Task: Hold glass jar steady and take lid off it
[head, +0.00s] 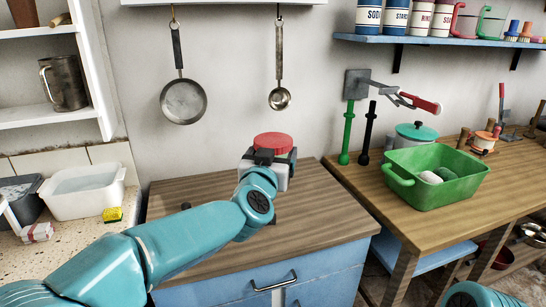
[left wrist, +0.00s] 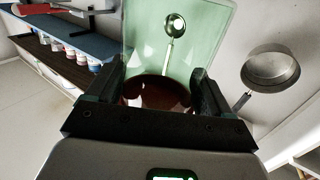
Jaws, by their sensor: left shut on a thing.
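The glass jar is a clear, greenish vessel in the left wrist view (left wrist: 150,45), which shows it upside down. Its red lid (head: 273,142) is on top in the head view; a dark red round area shows between the fingers in the wrist view. My left gripper (head: 272,156) is shut on the jar, one finger on each side, just below the lid. In the head view the gripper mostly hides the jar, so I cannot tell whether its base touches the wooden top. My right gripper is not in view; only a bit of my right arm shows at the bottom right.
The wooden cabinet top (head: 320,215) is mostly clear, with a small dark knob (head: 186,206) at its left. A pan (head: 183,101) and a ladle (head: 279,98) hang behind. A green basin (head: 436,176) stands on the right bench, a white tub (head: 83,192) at left.

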